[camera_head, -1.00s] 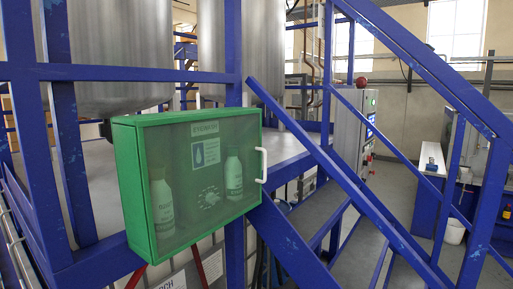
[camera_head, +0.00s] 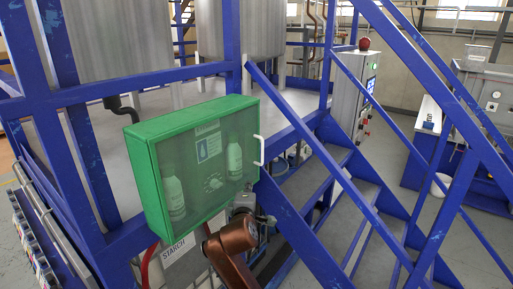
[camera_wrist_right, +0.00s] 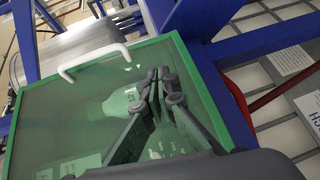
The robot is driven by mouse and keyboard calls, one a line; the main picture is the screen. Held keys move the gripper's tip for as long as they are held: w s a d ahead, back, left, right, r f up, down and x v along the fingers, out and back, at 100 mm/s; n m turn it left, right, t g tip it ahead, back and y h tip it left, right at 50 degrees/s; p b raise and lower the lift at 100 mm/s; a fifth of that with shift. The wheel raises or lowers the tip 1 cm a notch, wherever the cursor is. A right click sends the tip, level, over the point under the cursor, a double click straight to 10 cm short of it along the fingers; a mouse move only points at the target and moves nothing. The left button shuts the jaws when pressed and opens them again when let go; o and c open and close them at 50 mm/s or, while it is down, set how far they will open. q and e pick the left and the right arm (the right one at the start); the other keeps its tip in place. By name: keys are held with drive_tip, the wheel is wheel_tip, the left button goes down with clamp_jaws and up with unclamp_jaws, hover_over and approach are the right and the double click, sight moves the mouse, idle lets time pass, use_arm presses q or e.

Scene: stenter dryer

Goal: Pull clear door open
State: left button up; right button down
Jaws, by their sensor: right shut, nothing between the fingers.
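A green box with a clear front door (camera_head: 205,165) hangs on the blue frame. The door looks closed, and white bottles show behind it. Its white handle (camera_head: 259,150) is on the door's right edge; it also shows in the wrist view (camera_wrist_right: 94,61), at upper left. My right gripper (camera_head: 264,222) is low beside the box's lower right corner, below the handle, partly hard to make out. In the wrist view its fingers (camera_wrist_right: 160,76) are shut and empty in front of the clear panel, apart from the handle. My left gripper is not in view.
Blue stair rails (camera_head: 345,180) and steps rise close on the right of the box. A blue post and beam (camera_head: 150,87) stand behind it. A starch sign (camera_head: 180,250) and a red hose (camera_head: 150,262) are below. Steel tanks stand at the back.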

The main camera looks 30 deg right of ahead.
drive_tip(key=h, duration=0.2)
approach(257, 142)
drive_tip(key=shift+t, duration=0.4)
drive_tip(key=shift+f+p+x, duration=0.2)
drive_tip(key=shift+p+x, duration=1.95)
drive_tip(key=shift+x, duration=0.35)
drive_tip(key=shift+s+d, duration=0.1)
drive_tip(key=shift+d, duration=0.1)
